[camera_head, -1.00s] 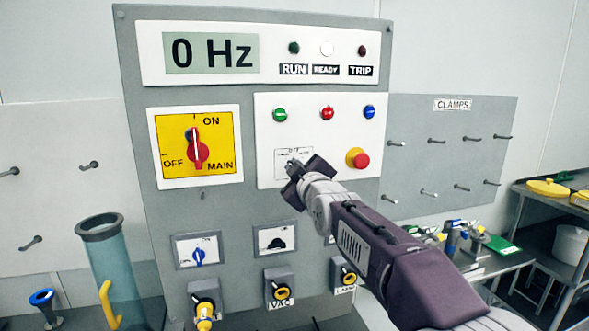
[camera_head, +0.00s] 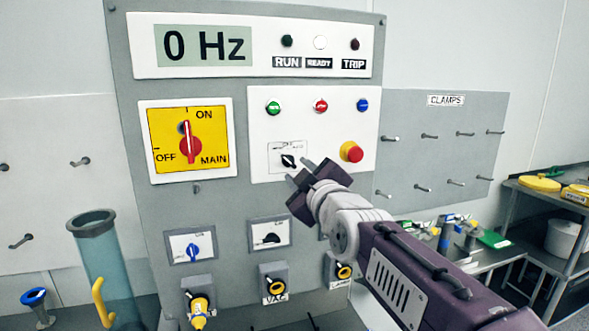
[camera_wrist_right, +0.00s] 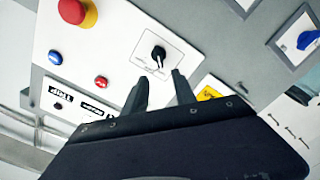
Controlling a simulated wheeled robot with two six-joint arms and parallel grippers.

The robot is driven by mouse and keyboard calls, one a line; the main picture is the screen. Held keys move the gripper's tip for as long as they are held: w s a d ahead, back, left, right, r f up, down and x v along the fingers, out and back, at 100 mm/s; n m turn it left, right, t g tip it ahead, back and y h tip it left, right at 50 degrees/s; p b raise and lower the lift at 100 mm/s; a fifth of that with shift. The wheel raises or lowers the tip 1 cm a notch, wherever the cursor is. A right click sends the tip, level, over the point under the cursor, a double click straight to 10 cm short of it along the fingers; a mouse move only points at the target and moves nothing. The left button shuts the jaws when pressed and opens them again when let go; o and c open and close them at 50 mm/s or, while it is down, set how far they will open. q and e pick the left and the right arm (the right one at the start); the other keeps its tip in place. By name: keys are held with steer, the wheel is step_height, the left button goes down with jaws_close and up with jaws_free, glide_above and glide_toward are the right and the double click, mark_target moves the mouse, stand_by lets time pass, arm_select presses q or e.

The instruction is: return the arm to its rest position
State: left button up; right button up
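My right gripper (camera_head: 304,180) is in front of the grey control panel (camera_head: 215,222), just below and right of the black selector knob (camera_head: 289,161). In the right wrist view its two dark fingers (camera_wrist_right: 162,88) are apart with nothing between them, and the selector knob (camera_wrist_right: 158,53) is beyond their tips, clear of them. My right arm (camera_head: 410,275) reaches in from the lower right. My left gripper does not show.
A clear blue cylinder (camera_head: 108,275) stands at left. A pegboard (camera_head: 445,150) and a cluttered bench (camera_head: 480,258) are at right.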

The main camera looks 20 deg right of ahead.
steer(key=shift+w+f, duration=0.1)
step_height(320, 180, down, 26)
steer(key=s+m+g, duration=0.1)
steer(key=g, duration=0.6)
steer(key=s+f+m+g, duration=0.9)
steer(key=s+f, duration=1.1)
steer(key=s, duration=0.2)
steer(key=shift+s+d+g, duration=0.2)
steer(key=shift+d+g, duration=0.2)
